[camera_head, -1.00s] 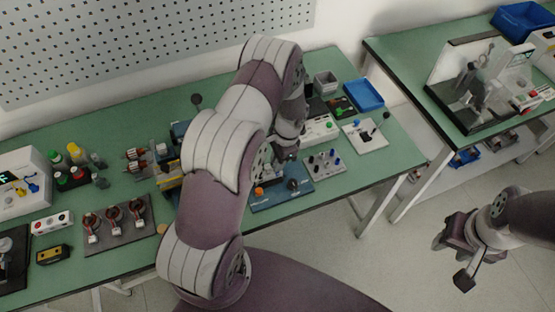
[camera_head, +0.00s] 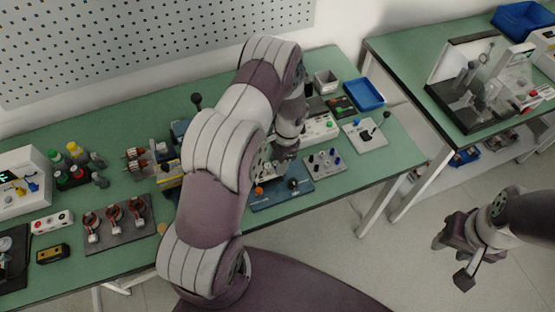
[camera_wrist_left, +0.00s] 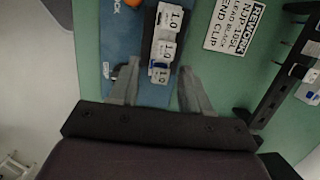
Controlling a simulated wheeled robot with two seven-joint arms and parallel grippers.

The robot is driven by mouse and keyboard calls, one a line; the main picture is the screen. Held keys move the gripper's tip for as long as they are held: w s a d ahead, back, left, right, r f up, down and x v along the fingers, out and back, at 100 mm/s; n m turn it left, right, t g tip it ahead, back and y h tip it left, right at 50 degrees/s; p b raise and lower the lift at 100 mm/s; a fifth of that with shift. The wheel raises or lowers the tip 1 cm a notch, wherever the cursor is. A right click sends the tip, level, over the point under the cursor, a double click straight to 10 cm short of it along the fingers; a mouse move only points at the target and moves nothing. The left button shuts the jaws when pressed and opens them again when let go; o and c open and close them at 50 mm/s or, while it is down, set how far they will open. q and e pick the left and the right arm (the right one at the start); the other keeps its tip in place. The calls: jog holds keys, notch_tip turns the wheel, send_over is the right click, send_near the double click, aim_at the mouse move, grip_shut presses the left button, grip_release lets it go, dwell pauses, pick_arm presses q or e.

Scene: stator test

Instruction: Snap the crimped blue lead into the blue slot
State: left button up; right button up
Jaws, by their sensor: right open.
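My left gripper (camera_wrist_left: 158,85) is over the blue board (camera_wrist_left: 118,45) in the left wrist view, its two fingers spread apart. Between and beyond the fingertips is a row of white blocks marked 1.0 (camera_wrist_left: 168,18), with a small blue part (camera_wrist_left: 158,73) at the near end. I see no lead clearly held between the fingers, and I cannot make out the crimped blue lead. In the head view, my left arm partly hides the blue board (camera_head: 268,203) and its gripper. My right gripper (camera_head: 453,263) is open and empty, out over the floor.
A white label card (camera_wrist_left: 232,25) lies right of the board, and a dark rack (camera_wrist_left: 285,75) stands farther right. On the bench are a plate with blue knobs (camera_head: 325,160), a blue tray (camera_head: 364,94) and motor parts on a dark mat (camera_head: 118,222).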

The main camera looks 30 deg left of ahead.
pick_arm(q)
jog(key=shift+w+r, duration=0.1)
jog(key=shift+r, duration=0.3)
notch_tip(320, 180, up, 12)
jog(key=w+d+b, duration=0.1)
jog(key=b, duration=0.1)
jog(key=shift+w+d+f+b, duration=0.2)
jog(key=shift+w+d+b, duration=0.15)
jog(key=shift+b, duration=0.05)
jog(key=s+d+r+n+t, duration=0.1)
jog(key=s+d+r+n, duration=0.1)
jog(key=s, duration=0.5)
jog(key=s+d+r+n+t+h, duration=0.1)
jog(key=s+d+r+n, duration=0.2)
jog(key=s+n, duration=0.3)
jog(key=s+d, duration=0.1)
jog(key=s, duration=0.1)
jog(key=shift+s, duration=0.3)
